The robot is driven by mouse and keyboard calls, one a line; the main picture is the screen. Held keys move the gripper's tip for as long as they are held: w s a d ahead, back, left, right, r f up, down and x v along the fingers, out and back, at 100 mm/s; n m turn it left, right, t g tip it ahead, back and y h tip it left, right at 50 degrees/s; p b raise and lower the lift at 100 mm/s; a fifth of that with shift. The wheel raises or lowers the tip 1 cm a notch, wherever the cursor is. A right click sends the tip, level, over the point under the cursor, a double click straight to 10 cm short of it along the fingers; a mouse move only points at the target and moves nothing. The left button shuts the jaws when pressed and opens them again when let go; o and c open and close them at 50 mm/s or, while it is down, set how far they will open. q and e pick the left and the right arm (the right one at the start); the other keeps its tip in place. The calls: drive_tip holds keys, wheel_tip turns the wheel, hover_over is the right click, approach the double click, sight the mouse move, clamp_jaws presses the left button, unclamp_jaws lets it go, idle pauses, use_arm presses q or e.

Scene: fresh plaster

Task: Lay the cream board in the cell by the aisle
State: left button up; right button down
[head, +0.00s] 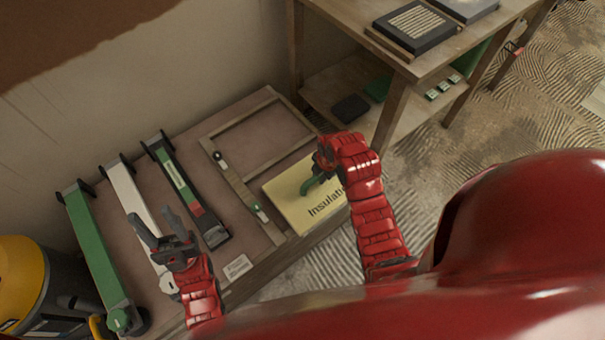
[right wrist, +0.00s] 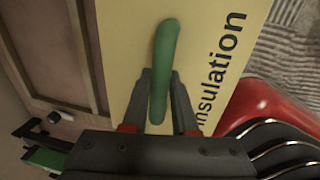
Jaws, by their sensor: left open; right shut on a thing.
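The cream board (head: 296,204), lettered "Insulation", has a green handle (right wrist: 164,55) on its face. My right gripper (head: 316,178) is shut on this handle; its fingers also show in the right wrist view (right wrist: 160,90). The board covers the near cell of a wooden frame (head: 235,189) on the low bench. I cannot tell whether it rests in that cell or hangs just above it. The frame's far cell (head: 255,135) is empty. My left gripper (head: 156,226) is open and empty, above the left part of the bench.
Green, white and dark long pieces (head: 92,243) lie on the bench at left. A latch with a green end (head: 256,209) sits on the frame's left rail. A wooden table (head: 430,65) with a lower shelf stands behind right. A yellow and black machine (head: 25,275) stands at far left.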

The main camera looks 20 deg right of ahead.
sight(302, 172)
drive_tip(key=w+a, duration=0.2)
drive_tip(key=w, duration=0.1)
drive_tip(key=w+a, duration=0.2)
drive_tip(key=shift+f, duration=0.3)
drive_tip(key=shift+f+b, duration=0.35)
drive_tip(key=shift+f, duration=1.4)
drive_tip(key=c, duration=0.7)
unclamp_jaws()
drive_tip(key=shift+f, duration=0.15)
